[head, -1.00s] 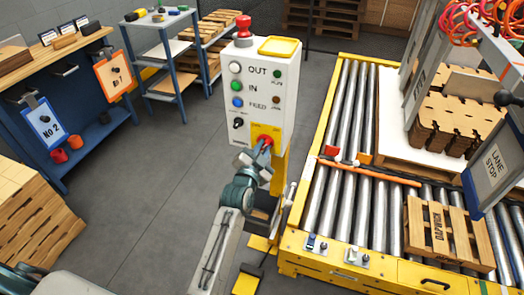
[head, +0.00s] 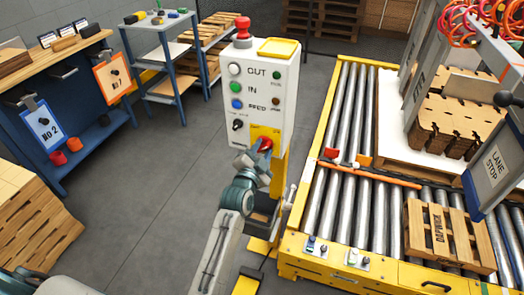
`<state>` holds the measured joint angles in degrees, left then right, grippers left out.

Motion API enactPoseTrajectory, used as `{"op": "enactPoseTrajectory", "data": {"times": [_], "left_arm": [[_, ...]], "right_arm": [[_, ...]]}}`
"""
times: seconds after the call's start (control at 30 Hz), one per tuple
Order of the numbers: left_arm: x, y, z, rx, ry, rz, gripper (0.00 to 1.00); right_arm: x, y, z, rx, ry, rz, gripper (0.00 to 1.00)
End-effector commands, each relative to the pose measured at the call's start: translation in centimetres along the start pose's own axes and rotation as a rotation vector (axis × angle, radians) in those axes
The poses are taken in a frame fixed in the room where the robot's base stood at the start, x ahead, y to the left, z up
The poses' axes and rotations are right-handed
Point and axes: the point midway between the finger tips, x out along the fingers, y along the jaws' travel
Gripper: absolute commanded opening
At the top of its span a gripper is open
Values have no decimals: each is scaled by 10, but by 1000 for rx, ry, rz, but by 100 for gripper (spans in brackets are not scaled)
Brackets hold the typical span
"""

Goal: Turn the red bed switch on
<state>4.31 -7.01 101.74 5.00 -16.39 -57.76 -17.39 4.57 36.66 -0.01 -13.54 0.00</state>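The red bed switch (head: 266,142) is a red knob on a yellow plate, low on the front of the white control box (head: 287,100).
A black selector (head: 238,124) and several coloured buttons sit above the switch, with a red mushroom button (head: 243,28) on top. A roller conveyor (head: 330,165) with a wooden pallet (head: 446,235) stands to the right. The floor (head: 150,190) to the left is clear.

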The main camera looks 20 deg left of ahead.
Motion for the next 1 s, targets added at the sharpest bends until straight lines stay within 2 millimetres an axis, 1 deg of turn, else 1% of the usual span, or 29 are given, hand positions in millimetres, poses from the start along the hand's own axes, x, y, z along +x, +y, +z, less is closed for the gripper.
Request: {"op": "enactPoseTrajectory", "data": {"times": [0.27,0.37,0.47,0.7,0.8,0.9,1.0], "left_arm": [[0,0,0,-1,1,-1,36],[-5,0,1,-2,0,-1,36],[-19,2,2,-2,0,-1,36],[-68,3,3,-3,-1,0,36],[-86,2,2,-3,-1,0,36],[-98,1,2,-1,0,-1,36],[-105,1,1,-2,0,0,36]], "right_arm": [[0,-3,0,1,-1,-3,36],[2,-3,0,1,0,-3,36],[6,-3,0,1,1,-2,36],[18,-2,-6,0,8,0,36],[21,0,-5,-1,4,1,36],[24,1,-5,-1,1,3,36],[25,2,-6,-2,3,4,36]]}}
